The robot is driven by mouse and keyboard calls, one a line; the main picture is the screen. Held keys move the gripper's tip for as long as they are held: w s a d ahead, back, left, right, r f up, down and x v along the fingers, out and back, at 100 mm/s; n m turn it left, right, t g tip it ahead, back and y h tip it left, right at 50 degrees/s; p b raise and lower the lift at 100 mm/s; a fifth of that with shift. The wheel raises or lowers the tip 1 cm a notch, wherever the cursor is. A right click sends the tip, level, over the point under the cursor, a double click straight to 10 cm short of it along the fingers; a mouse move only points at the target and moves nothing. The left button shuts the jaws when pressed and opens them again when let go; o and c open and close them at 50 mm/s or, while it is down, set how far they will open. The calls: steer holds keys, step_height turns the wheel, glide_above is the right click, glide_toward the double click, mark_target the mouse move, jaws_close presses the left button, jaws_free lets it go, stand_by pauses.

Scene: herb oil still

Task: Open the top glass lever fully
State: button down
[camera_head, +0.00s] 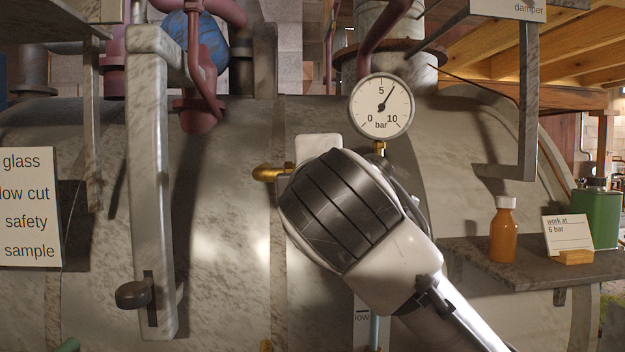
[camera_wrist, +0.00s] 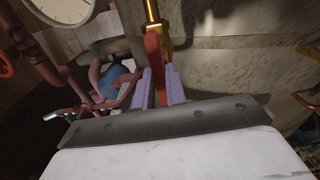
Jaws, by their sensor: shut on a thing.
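In the wrist view my gripper (camera_wrist: 157,78) has its two pale purple fingers closed around a red lever (camera_wrist: 153,46). The lever joins a brass fitting (camera_wrist: 151,12) at the top of that view and lies between the fingers. I take it for the top glass lever; no label on it is readable. In the head view my white and dark wrist hides the lever and the fingertips. A short piece of the sight glass tube (camera_head: 374,331) shows below my wrist, beside a small "low" label (camera_head: 362,316).
A round pressure gauge (camera_head: 381,107) stands just above my wrist, its needle a little past 5. A brass elbow (camera_head: 271,173) sticks out to the left. On the right, a shelf (camera_head: 530,268) holds an orange bottle (camera_head: 503,232), a card (camera_head: 566,236) and a green can (camera_head: 596,217).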

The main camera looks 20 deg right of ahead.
steer(key=c, duration=1.5)
jaws_free()
steer(key=shift+o, duration=0.2)
steer(key=b+v, duration=0.3)
steer(key=v, duration=1.1)
steer(key=shift+b, duration=0.4)
steer(key=shift+w, duration=0.15)
